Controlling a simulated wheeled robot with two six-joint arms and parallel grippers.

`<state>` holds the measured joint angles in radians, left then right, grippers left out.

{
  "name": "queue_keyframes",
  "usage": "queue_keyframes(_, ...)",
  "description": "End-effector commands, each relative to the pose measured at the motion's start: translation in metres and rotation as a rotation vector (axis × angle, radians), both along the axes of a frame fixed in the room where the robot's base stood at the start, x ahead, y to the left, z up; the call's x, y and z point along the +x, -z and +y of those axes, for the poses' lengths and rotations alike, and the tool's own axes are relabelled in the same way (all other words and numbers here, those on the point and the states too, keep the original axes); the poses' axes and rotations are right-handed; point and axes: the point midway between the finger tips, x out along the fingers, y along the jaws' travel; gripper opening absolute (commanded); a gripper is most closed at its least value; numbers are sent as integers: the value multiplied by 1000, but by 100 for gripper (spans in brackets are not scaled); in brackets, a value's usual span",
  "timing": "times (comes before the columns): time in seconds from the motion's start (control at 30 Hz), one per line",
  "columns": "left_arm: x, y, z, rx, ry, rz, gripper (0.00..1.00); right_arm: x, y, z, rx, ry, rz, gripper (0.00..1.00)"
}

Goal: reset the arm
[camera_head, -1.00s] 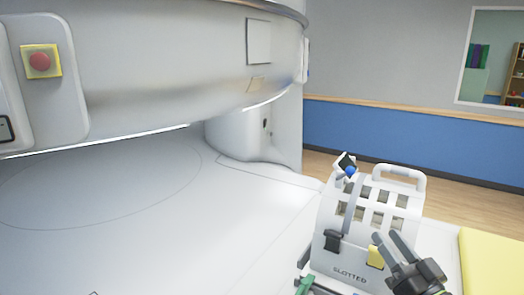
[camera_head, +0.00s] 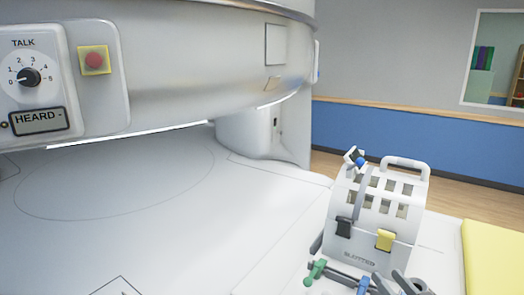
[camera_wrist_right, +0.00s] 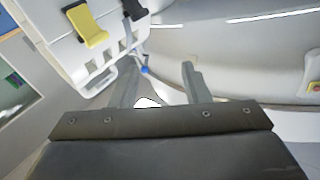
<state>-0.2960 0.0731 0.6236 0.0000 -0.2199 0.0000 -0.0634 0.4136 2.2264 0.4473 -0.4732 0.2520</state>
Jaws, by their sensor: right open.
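My right gripper (camera_head: 392,282) is at the bottom edge of the head view, just in front of and below the white slotted box (camera_head: 375,228). Its two fingers stand apart with nothing between them in the right wrist view (camera_wrist_right: 158,82). The box stands upright on the white surface, with a carrying handle on top and a black and a yellow clip on its front. In the wrist view the box (camera_wrist_right: 60,38) is at upper left, beyond the fingers. My left gripper is not in view.
The big white magnet (camera_head: 200,65) overhangs the white bed (camera_head: 130,185), which is clear. A dial panel (camera_head: 30,85) and a red button (camera_head: 94,60) are on its left. Green (camera_head: 316,270) and blue (camera_head: 362,285) pieces lie before the box. A yellow pad (camera_head: 492,255) is at right.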

Motion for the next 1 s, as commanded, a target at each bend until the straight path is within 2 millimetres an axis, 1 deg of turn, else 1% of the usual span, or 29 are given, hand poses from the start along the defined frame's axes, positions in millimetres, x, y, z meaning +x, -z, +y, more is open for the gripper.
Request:
queue_keyframes(0.03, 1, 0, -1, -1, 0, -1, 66, -5, 12, 0, -18, 12, 41, 42)
queue_keyframes(0.17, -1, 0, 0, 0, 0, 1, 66, -23, 49, -2, -82, 46, 176, 42)
queue_keyframes(0.27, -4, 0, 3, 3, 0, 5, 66, -47, 85, -6, -146, 80, 319, 42)
queue_keyframes(0.3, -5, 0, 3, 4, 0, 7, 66, -60, 101, -8, -176, 96, 390, 42)
queue_keyframes(0.37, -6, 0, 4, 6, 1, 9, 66, -83, 127, -12, -222, 120, 507, 42)
queue_keyframes(0.4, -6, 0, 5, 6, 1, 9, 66, -101, 142, -15, -253, 136, 588, 42)
queue_keyframes(0.47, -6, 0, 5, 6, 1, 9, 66, -127, 163, -19, -294, 158, 702, 42)
queue_keyframes(0.5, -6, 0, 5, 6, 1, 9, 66, -144, 174, -22, -316, 170, 774, 42)
queue_keyframes(0.6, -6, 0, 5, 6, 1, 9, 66, -185, 195, -28, -364, 194, 933, 42)
queue_keyframes(0.67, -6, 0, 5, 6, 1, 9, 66, -208, 205, -30, -386, 205, 1021, 42)
queue_keyframes(0.7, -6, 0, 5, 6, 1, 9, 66, -222, 209, -32, -398, 212, 1075, 42)
queue_keyframes(0.87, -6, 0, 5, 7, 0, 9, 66, -281, 222, -36, -434, 235, 1284, 42)
queue_keyframes(1.0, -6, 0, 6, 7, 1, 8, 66, -268, 257, -40, -436, 229, 1295, 42)
